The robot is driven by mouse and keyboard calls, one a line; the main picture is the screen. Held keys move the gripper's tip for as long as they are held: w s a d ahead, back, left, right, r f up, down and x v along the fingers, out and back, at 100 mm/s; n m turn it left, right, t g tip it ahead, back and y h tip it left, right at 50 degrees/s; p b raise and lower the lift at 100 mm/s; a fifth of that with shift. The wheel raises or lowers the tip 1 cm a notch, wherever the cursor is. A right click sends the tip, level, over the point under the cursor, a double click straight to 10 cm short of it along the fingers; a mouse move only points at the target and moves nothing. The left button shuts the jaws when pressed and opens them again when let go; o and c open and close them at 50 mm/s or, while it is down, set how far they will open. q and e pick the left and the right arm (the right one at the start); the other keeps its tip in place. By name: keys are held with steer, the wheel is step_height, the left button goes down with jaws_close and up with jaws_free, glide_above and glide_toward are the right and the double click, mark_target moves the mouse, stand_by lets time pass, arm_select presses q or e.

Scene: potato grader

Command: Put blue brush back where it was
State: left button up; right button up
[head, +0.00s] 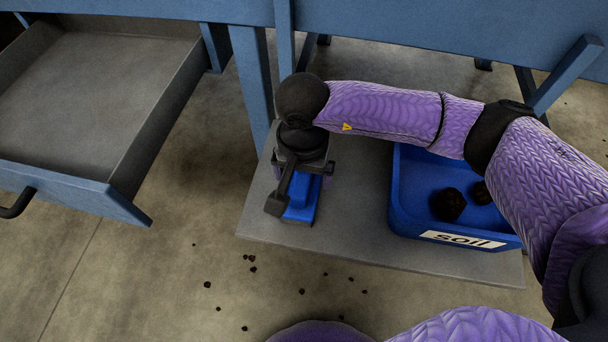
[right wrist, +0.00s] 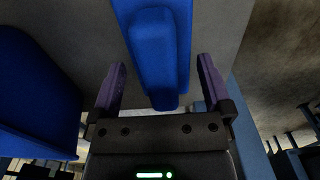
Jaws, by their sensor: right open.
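The blue brush (head: 301,209) rests on the grey shelf (head: 350,249), near its left end, partly hidden under my right gripper in the head view. My right gripper (head: 303,187) is open above it, with a finger to either side. In the right wrist view the brush (right wrist: 155,48) lies between and beyond the open fingers of the right gripper (right wrist: 162,76). I cannot tell whether the fingers touch it. My left gripper is not in view.
A blue bin labelled "soil" (head: 404,216) stands right of the brush on the same shelf, with dark clods (head: 448,204) in it. An open, empty drawer (head: 95,100) juts out at the left. Blue frame legs (head: 253,80) rise behind the brush. Dark crumbs lie on the floor in front.

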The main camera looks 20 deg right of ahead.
arm_select(q)
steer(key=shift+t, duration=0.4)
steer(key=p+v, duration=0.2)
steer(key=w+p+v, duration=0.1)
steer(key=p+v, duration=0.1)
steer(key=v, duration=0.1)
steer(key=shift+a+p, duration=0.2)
steer(key=shift+p, duration=0.1)
arm_select(e)
step_height(320, 180, up, 10)
steer(key=shift+f, duration=0.15)
